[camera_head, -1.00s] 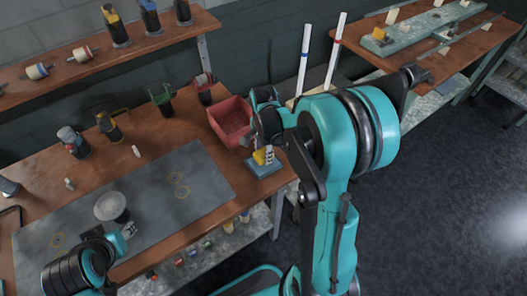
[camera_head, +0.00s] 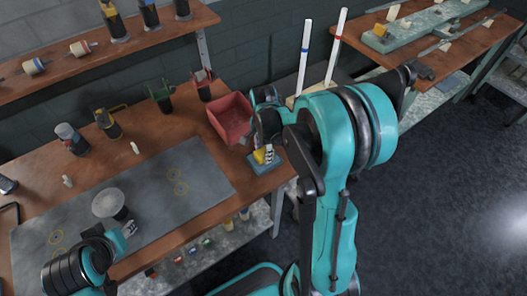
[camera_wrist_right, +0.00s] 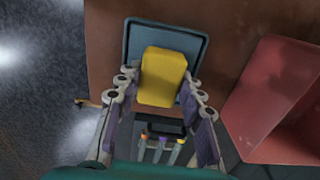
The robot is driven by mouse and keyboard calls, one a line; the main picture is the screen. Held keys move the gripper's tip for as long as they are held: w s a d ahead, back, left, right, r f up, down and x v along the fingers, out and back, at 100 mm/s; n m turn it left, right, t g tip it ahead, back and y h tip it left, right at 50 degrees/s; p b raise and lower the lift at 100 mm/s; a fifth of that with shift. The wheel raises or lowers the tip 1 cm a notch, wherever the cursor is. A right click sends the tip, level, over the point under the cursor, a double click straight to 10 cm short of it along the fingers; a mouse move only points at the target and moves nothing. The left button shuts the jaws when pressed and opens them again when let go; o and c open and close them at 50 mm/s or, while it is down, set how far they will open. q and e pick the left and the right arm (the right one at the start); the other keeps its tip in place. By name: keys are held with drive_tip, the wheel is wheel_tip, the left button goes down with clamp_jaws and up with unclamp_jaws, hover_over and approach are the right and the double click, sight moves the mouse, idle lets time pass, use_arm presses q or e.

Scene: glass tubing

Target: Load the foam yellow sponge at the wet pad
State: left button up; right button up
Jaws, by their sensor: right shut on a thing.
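The yellow sponge (camera_wrist_right: 163,76) is held between the fingers of my right gripper (camera_wrist_right: 158,98), which is shut on it. In the head view the sponge (camera_head: 260,156) shows small at the gripper's tip (camera_head: 265,152). The blue pad tray (camera_wrist_right: 193,48), which looks like the wet pad, lies at the table corner. The sponge overlaps the tray in both views; I cannot tell whether it touches the pad. My left gripper (camera_head: 130,229) hangs over the grey mat, away from the sponge; its jaws are too small to read.
A red bin (camera_head: 232,120) stands just beside the pad tray. A round grey disc on a stand (camera_head: 109,203) is near my left gripper. Several clamps and small pegs stand along the table's back. Two upright tubes (camera_head: 336,48) rise behind my right arm.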

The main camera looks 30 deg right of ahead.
sight(263, 152)
drive_tip(key=shift+f+b, duration=0.45)
drive_tip(key=shift+f, duration=0.05)
idle(1.3)
drive_tip(key=shift+r+p, duration=2.65)
drive_tip(key=shift+r, duration=0.9)
drive_tip(key=shift+f, duration=0.1)
